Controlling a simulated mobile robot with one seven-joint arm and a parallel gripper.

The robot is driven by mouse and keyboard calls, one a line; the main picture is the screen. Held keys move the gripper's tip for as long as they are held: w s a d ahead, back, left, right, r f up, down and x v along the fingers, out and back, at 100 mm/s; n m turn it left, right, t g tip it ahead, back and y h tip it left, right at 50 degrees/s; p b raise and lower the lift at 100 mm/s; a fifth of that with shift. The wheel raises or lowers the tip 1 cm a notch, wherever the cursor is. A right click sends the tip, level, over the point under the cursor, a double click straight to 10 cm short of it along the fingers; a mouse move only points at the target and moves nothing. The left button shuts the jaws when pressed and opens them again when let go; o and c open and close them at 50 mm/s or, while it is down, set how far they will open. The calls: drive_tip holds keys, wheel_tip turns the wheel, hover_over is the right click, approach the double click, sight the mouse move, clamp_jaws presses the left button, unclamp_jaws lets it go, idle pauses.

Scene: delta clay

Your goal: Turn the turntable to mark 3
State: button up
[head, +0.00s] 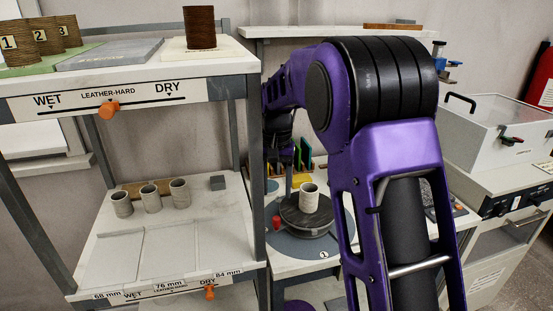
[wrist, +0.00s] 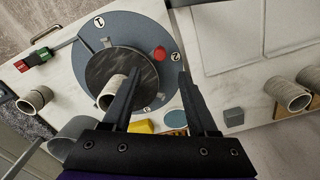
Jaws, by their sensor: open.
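The turntable's dark disc (wrist: 112,70) sits on a blue-grey ring in the wrist view and carries a pale clay cup (wrist: 110,91). It also shows in the head view as a round disc (head: 304,222) with the cup (head: 309,197) on it. A red knob (wrist: 160,53) is at the disc's edge, near mark 2 (wrist: 176,57). Mark 1 (wrist: 99,21) is at the upper left of the ring; another mark (wrist: 147,110) beside my left finger is too small to read. My gripper (wrist: 160,72) is open and empty, its fingertips on either side below the knob in the picture.
A shelf rack stands left in the head view, with several cups and a grey block (head: 217,183) on its lower shelf (head: 140,245). A white lidded box (head: 495,125) is at right. Yellow and coloured items (head: 303,180) stand behind the turntable.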

wheel_tip(320, 180, up, 8)
drive_tip(key=shift+p, duration=0.4)
